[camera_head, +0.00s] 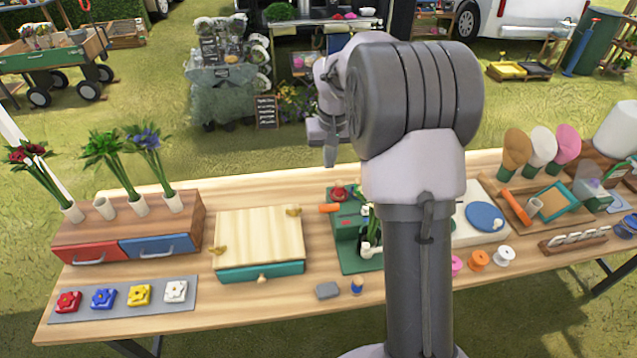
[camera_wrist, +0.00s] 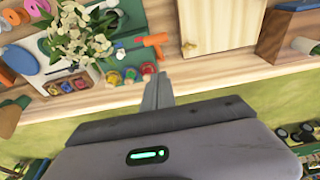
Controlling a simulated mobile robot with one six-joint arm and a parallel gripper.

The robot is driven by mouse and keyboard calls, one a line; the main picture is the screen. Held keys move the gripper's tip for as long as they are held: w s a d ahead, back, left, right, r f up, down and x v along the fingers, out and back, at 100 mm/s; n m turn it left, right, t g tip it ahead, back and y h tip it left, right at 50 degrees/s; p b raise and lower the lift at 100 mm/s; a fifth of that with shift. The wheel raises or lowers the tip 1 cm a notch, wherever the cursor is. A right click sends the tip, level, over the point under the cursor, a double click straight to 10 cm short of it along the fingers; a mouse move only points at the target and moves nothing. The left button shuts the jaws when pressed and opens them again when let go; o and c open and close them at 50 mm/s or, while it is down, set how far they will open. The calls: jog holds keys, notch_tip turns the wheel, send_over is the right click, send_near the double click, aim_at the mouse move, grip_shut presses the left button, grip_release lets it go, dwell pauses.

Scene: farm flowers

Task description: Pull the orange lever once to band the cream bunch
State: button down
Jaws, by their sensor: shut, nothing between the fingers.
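The orange lever (camera_head: 330,208) sticks out from the left side of the green banding machine (camera_head: 345,227). In the wrist view the lever (camera_wrist: 155,39) shows as a short orange bar just beyond my fingertips. The cream bunch (camera_wrist: 82,42) is a cluster of pale flowers with green leaves, seen in the wrist view beside the machine's coloured knobs. In the head view my arm hides most of it. My gripper (camera_head: 329,152) points down behind the machine, above the table's far edge. In the wrist view its fingers (camera_wrist: 158,88) are together, empty and apart from the lever.
A wooden board on a green-drawer box (camera_head: 260,238) stands left of the machine. A drawer unit (camera_head: 130,225) with flower vases is at far left. Several coloured flower blocks (camera_head: 122,296) lie in front. Spools (camera_head: 479,259) and a blue disc (camera_head: 484,216) are right of my arm.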

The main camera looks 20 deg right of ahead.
jog(key=b, duration=0.3)
send_over(325, 209)
jog(key=w+d, duration=0.2)
jog(key=w, duration=0.1)
notch_tip(325, 209, down, 10)
jog(key=shift+w+f, duration=0.1)
jog(key=shift+f, duration=0.05)
jog(key=shift+s+a+f, duration=0.15)
jog(key=shift+s+f, duration=0.5)
jog(key=shift+f, duration=0.35)
jog(key=shift+s+a+f+b, duration=0.1)
jog(key=shift+s+f+b, duration=0.2)
jog(key=shift+s+f, duration=0.15)
